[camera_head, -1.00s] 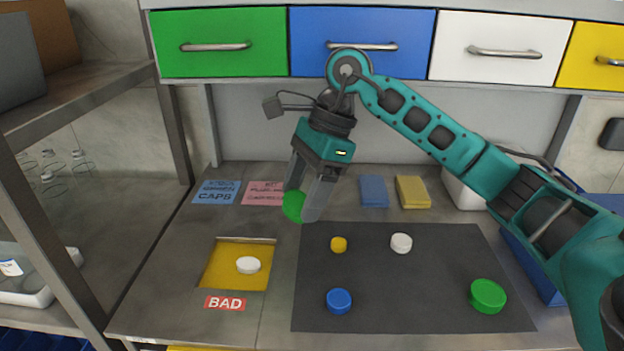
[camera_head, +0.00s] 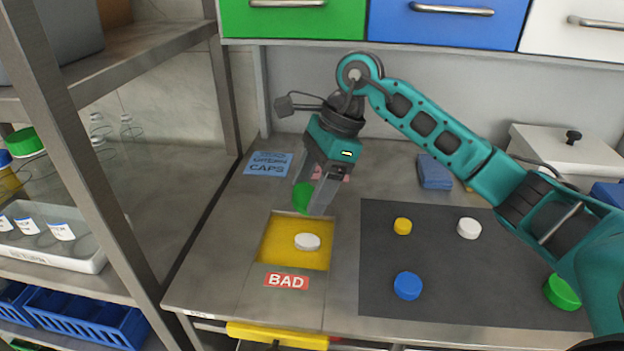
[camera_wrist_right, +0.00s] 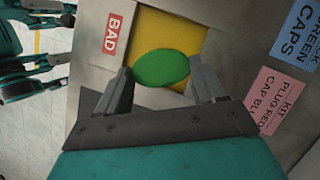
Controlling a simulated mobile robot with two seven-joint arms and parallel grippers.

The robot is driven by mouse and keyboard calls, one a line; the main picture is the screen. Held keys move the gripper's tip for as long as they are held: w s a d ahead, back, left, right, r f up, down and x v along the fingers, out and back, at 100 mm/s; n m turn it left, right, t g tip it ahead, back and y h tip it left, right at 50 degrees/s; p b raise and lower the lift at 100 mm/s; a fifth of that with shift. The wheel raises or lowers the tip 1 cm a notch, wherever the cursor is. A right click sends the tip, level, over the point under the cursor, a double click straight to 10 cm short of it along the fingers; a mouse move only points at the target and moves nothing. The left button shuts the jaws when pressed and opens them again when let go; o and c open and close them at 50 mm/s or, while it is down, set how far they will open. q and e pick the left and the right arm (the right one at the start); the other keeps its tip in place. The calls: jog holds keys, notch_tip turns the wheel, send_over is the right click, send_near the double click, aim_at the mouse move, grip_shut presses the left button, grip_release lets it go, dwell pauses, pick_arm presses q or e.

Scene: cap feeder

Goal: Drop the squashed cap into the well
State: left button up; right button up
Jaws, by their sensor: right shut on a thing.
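A green cap (camera_head: 303,197) is between the fingers of my right gripper (camera_head: 316,198), which is shut on it. In the right wrist view the green cap (camera_wrist_right: 162,69) looks oval and sits between both fingertips (camera_wrist_right: 161,82), in front of the yellow well. The yellow-floored well (camera_head: 276,245) is sunk in the bench behind a red BAD label (camera_head: 287,281). A white cap (camera_head: 307,242) lies inside it. In the head view the gripper is above the well's back edge. My left gripper is not in view.
A dark mat (camera_head: 460,290) to the right holds yellow (camera_head: 402,226), white (camera_head: 469,228), blue (camera_head: 407,286) and green (camera_head: 562,292) caps. A blue note (camera_head: 268,164) lies behind the well. A shelf post (camera_head: 85,170) stands at the left.

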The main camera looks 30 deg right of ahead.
jog(key=shift+f+b, duration=0.7)
jog(key=shift+f, duration=0.8)
jog(key=o, duration=1.1)
jog(key=shift+r, duration=0.1)
jog(key=p+v, duration=0.1)
jog(key=v, duration=1.2)
